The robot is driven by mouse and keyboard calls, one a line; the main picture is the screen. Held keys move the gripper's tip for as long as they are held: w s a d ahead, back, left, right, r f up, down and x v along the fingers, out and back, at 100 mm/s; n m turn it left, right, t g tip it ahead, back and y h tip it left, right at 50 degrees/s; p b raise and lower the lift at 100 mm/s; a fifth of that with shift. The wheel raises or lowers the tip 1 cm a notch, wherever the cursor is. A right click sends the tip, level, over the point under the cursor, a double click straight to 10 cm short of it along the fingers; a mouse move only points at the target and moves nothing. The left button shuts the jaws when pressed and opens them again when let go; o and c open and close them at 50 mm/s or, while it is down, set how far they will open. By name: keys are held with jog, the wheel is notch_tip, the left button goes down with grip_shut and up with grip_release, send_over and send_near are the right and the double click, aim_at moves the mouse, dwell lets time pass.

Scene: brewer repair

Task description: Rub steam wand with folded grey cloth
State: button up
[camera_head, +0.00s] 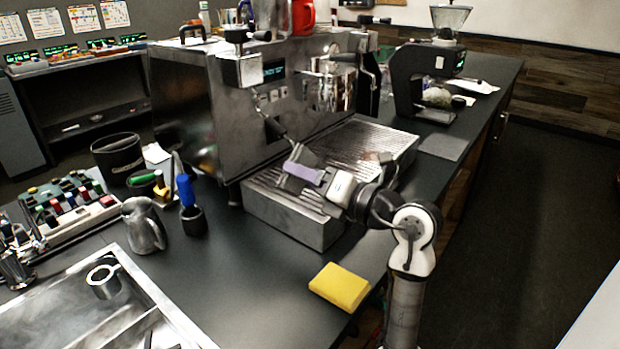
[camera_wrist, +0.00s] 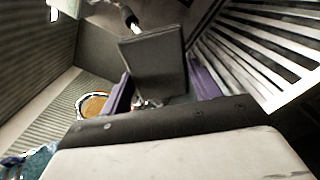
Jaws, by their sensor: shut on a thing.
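My gripper (camera_head: 303,172), with purple fingers, is over the ribbed drip tray (camera_head: 290,215) of the espresso machine (camera_head: 240,105). It is shut on the folded grey cloth (camera_wrist: 155,65), which stands up between the fingers in the wrist view. The cloth also shows in the head view (camera_head: 302,156) as a small dark grey piece. The thin steam wand (camera_head: 282,131) slants down from the machine's front toward the cloth. In the wrist view the wand's tip (camera_wrist: 131,20) is at the cloth's top edge; I cannot tell whether they touch.
A yellow sponge (camera_head: 340,286) lies at the counter's front edge. A steel pitcher (camera_head: 143,225) and a dark cup with a blue-handled tool (camera_head: 189,205) stand left of the tray. A grinder (camera_head: 428,75) stands at the back right. The counter before the tray is partly clear.

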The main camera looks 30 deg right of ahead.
aim_at(314, 167)
jog(key=shift+w+a, duration=0.15)
jog(key=shift+w, duration=0.35)
jog(key=shift+w+d, duration=0.3)
jog(key=shift+d, duration=0.65)
jog(key=shift+w+d, duration=0.3)
jog(key=shift+d, duration=0.65)
jog(key=shift+s+a, duration=0.25)
jog(key=shift+a, duration=0.75)
jog(key=shift+s+a, duration=0.25)
jog(key=shift+a, duration=0.75)
jog(key=v, duration=0.6)
jog(key=shift+d, duration=0.1)
